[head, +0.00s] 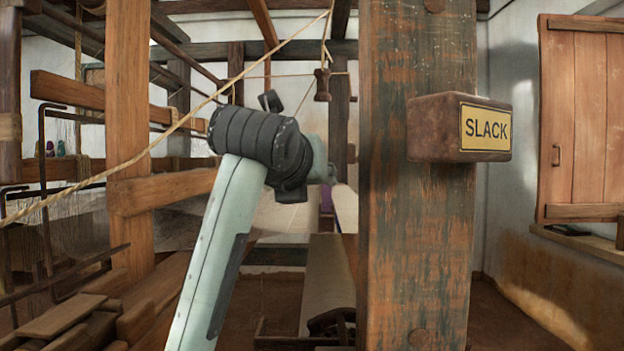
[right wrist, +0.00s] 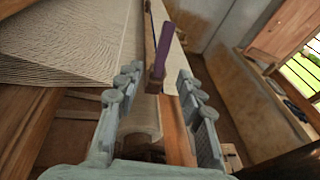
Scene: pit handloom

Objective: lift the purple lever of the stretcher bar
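The purple lever (right wrist: 172,45) stands up at a slant from a long, narrow wooden bar (right wrist: 150,45) in the right wrist view. My right gripper (right wrist: 158,82) is open, with its two fingers on either side of the view. The lever's lower end appears in the gap between the fingertips, and its upper part reaches beyond them. I see no finger contact with it. In the head view only a small purple patch (head: 327,203) shows, beside the end of my arm. My left gripper is not in view.
A thick, worn wooden post (head: 417,240) with a SLACK sign block (head: 460,128) stands at the centre right. A rope (head: 150,148) crosses the left side. Woven cloth (right wrist: 75,45) spreads left of the lever. A cloth roller (head: 325,285) lies low behind my arm.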

